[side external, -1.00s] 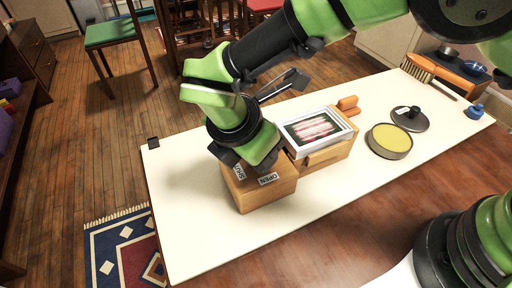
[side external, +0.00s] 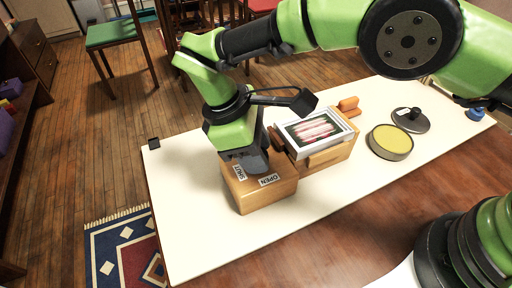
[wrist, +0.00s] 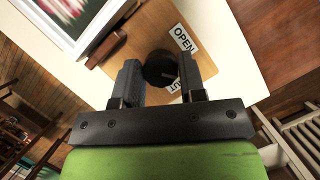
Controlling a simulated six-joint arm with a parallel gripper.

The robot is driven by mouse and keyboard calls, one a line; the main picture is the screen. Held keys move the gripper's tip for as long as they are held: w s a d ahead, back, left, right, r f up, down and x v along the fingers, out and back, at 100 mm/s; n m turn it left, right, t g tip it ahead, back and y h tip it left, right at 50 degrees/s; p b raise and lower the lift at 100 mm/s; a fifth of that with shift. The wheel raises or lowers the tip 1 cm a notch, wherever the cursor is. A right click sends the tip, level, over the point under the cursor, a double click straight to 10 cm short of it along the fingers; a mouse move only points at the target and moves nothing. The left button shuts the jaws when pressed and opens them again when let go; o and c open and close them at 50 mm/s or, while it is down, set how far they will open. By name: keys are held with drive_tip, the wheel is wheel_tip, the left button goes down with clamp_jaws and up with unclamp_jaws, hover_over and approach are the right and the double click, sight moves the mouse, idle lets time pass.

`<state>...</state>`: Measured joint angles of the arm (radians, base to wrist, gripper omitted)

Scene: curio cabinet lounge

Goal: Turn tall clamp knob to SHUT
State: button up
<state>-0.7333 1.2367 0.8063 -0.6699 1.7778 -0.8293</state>
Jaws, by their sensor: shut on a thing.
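The wooden clamp block (side external: 250,200) stands on the pale work surface, with an OPEN label (side external: 268,180) and a SHUT label (side external: 240,173) on top. The dark round knob (wrist: 159,68) shows between my fingers in the wrist view. The OPEN label (wrist: 182,38) is clear there, while a finger partly hides the SHUT label (wrist: 174,86). My gripper (wrist: 160,76) is shut on the knob from above. In the side view my gripper (side external: 252,163) hides the knob. I cannot tell which label the knob points to.
A framed picture (side external: 309,129) lies on a wooden piece beside the block. Orange handles (side external: 347,107), a tin with yellow contents (side external: 390,142) and a dark lid with a knob (side external: 411,120) are further right.

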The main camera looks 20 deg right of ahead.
drive_tip(key=m+g, duration=0.1)
drive_tip(key=m, duration=0.2)
drive_tip(key=shift+m+y, duration=0.4)
drive_tip(key=shift+d+m+g+y, duration=0.1)
drive_tip(key=shift+m+g+y, duration=0.45)
drive_tip(key=shift+m, duration=1.25)
drive_tip(key=o, duration=0.9)
drive_tip(key=shift+w, duration=0.1)
